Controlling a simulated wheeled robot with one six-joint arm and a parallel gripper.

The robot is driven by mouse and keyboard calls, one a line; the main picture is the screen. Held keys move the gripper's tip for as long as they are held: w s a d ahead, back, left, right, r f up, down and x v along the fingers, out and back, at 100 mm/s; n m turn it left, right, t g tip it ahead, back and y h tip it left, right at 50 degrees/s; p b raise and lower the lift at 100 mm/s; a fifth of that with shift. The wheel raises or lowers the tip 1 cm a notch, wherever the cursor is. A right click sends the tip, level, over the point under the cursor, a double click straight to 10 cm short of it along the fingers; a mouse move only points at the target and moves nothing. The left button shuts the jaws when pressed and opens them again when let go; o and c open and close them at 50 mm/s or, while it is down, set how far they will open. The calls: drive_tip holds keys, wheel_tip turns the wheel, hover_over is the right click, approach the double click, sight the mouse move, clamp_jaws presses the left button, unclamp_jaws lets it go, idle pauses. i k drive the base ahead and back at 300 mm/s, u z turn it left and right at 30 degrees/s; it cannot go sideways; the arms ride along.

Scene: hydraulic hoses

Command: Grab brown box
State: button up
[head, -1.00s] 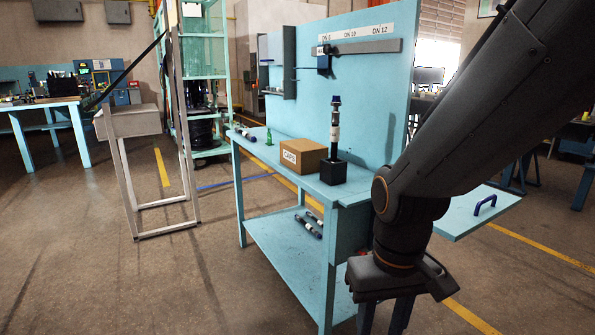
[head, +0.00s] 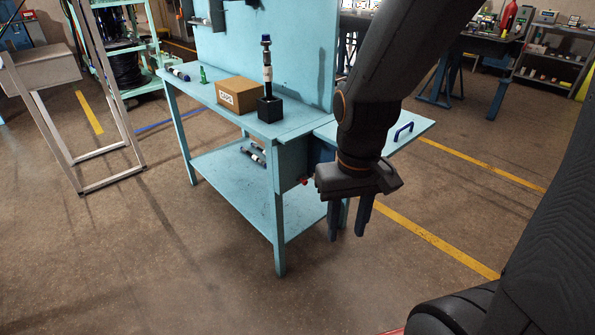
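The brown box (head: 244,94) is a closed cardboard box with a white "CAPS" label. It sits on the light-blue workbench (head: 226,117), left of a black block. My gripper (head: 346,236) hangs pointing down in front of the bench's right end, lower than the bench top and well apart from the box. Its two dark fingers are spread with a gap between them, and nothing shows between them.
A black block with an upright hose fitting (head: 267,72) stands right of the box. A green bottle (head: 203,75) and a hose piece (head: 180,73) lie left. Floor in front is clear.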

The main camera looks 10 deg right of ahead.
sight(239, 94)
drive_tip(key=k, duration=0.45)
drive_tip(key=u, duration=0.55)
drive_tip(key=i, duration=1.65)
drive_tip(key=z, duration=0.6)
